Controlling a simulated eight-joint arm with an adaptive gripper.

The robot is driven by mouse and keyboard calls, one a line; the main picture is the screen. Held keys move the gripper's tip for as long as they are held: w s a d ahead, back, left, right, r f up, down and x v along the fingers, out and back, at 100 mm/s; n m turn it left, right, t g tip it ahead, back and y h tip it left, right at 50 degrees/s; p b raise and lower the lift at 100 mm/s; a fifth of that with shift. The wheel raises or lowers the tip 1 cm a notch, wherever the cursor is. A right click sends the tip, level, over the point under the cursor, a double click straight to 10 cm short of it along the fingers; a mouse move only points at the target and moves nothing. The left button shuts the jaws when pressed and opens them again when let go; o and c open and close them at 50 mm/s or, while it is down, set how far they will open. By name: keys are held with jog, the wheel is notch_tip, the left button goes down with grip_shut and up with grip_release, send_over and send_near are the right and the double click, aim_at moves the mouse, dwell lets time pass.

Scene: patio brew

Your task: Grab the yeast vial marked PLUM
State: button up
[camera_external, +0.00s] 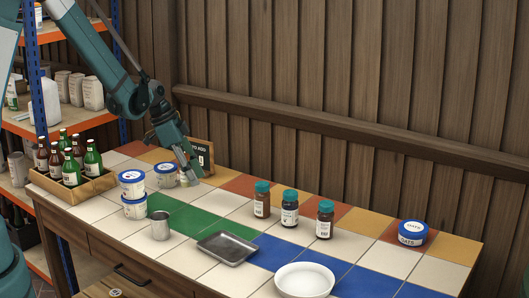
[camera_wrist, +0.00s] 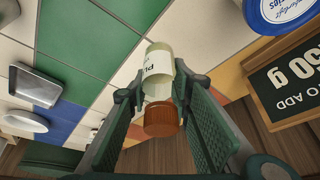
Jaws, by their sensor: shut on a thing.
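The vial (camera_wrist: 158,66) shows in the wrist view as a small pale, clear-sided container with an orange-brown cap (camera_wrist: 162,119). Its white label shows letters starting with "P"; the rest is turned out of sight. My gripper (camera_wrist: 152,88) is shut on the vial, with one finger on each side. In the external view my gripper (camera_external: 190,174) is low over the far left part of the tiled table, beside the small dark sign. The vial is small and partly hidden there.
The dark sign (camera_external: 200,153) and a white tub with a blue lid (camera_external: 166,174) stand close to my gripper. Two stacked tubs (camera_external: 133,194), a bottle crate (camera_external: 98,190), a metal cup (camera_external: 160,225), a tray (camera_external: 228,248) and brown jars (camera_external: 290,208) stand around.

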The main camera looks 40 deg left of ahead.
jog(key=shift+r+p, duration=0.45)
jog(key=shift+r, duration=2)
